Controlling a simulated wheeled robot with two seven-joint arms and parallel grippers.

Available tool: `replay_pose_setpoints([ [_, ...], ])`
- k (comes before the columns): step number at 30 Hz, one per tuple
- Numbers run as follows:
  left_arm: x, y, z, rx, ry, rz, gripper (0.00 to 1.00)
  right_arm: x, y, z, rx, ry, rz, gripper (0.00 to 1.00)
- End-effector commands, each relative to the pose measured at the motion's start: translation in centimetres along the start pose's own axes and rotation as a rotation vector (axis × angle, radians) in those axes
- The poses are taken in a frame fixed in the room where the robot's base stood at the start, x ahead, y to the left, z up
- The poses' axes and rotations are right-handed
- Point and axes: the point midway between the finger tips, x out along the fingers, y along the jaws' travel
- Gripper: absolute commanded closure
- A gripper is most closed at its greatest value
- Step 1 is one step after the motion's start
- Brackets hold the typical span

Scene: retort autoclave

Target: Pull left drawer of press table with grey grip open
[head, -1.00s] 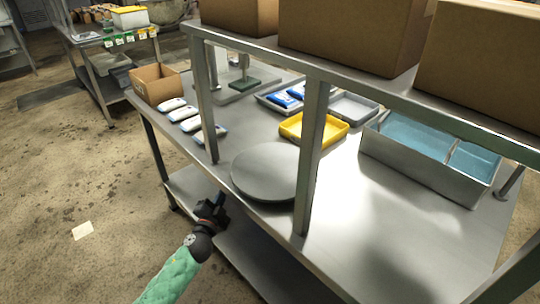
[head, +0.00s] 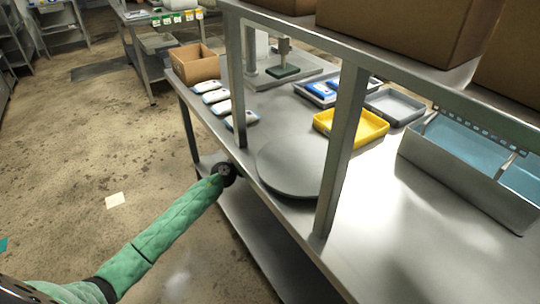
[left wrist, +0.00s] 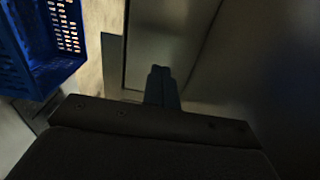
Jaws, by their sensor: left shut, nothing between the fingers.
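The steel press table (head: 400,240) fills the right of the head view, with a small press (head: 283,60) on its top. No drawer front or grey grip can be made out in the head view. My left gripper (head: 226,172) is at the table's near edge, its fingers hidden behind the dark wrist. In the left wrist view the gripper fingers (left wrist: 160,72) are together with nothing between them, in front of a dim grey metal panel (left wrist: 172,35). I cannot tell whether that panel is the drawer, or whether the fingers touch it. My right gripper is not in view.
A round plate (head: 292,165), yellow tray (head: 352,127), blue-filled bin (head: 450,180) and cardboard box (head: 194,64) stand on the table. Posts and a loaded shelf rise above it. A blue crate (left wrist: 45,45) is at left in the wrist view. Floor left is open.

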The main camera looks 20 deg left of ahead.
Motion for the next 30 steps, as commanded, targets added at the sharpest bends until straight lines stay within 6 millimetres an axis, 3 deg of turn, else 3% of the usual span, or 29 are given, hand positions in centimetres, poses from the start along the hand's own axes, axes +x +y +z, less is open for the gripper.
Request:
replay_pose_setpoints([
  [9, 5.8, -0.1, -0.1, -0.003, 0.0, -0.003, 1.0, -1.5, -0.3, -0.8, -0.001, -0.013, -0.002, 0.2],
  [15, 8.7, -0.1, -0.1, -0.003, 0.0, -0.002, 1.0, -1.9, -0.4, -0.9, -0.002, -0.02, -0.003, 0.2],
  [22, 10.3, 0.0, -0.1, -0.002, 0.0, -0.001, 1.0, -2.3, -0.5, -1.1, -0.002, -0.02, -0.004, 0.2],
  [30, 10.4, 0.0, -0.1, -0.002, 0.0, -0.001, 1.0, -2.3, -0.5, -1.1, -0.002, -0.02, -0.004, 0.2],
])
